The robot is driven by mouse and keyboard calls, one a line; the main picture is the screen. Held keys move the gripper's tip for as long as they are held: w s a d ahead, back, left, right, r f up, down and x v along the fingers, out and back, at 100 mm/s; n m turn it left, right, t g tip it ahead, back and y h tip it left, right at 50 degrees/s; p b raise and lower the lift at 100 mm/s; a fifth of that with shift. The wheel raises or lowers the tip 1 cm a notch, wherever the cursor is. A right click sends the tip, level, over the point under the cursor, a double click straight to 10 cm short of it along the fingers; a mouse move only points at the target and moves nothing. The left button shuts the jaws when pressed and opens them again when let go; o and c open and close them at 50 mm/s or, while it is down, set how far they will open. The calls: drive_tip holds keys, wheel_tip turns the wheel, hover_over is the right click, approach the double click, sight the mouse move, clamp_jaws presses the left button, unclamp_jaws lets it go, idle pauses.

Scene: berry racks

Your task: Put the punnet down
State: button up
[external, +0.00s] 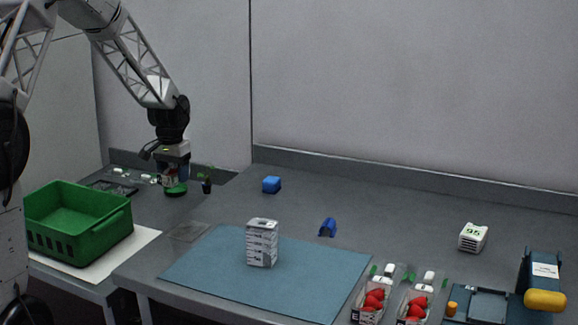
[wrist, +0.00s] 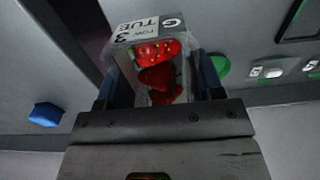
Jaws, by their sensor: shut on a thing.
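My gripper (external: 174,178) hangs pointing down over the side bench at the back left in the external view. It is shut on a clear punnet of red strawberries (wrist: 158,70), whose sides are between the two fingers in the wrist view.
A green crate (external: 120,226) stands on a white sheet at left. A dark rack (external: 108,186) and small dark pot (external: 207,187) are near the gripper. The main table holds a blue mat (external: 215,275), white box stack (external: 262,245), blue block (external: 271,185) and two strawberry punnets (external: 372,300).

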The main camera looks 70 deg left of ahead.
sight(172, 172)
drive_tip(key=shift+r, duration=0.15)
wheel_tip(172, 172, up, 8)
drive_tip(key=shift+r, duration=0.1)
drive_tip(key=w+d+m, duration=0.5)
drive_tip(key=w+d, duration=1.4)
drive_tip(key=w, duration=0.2)
drive_tip(key=w+d+f+m, duration=0.1)
drive_tip(key=w+d, duration=0.3)
drive_tip(key=d, duration=0.4)
drive_tip(key=w+d+f+m, duration=0.1)
drive_tip(key=w+d, duration=0.3)
drive_tip(key=d, duration=0.4)
drive_tip(key=w+d+f+m, duration=0.2)
drive_tip(key=w+d, duration=0.2)
drive_tip(key=d, duration=0.5)
drive_tip(key=shift+f, duration=0.6)
drive_tip(key=shift+w, duration=0.1)
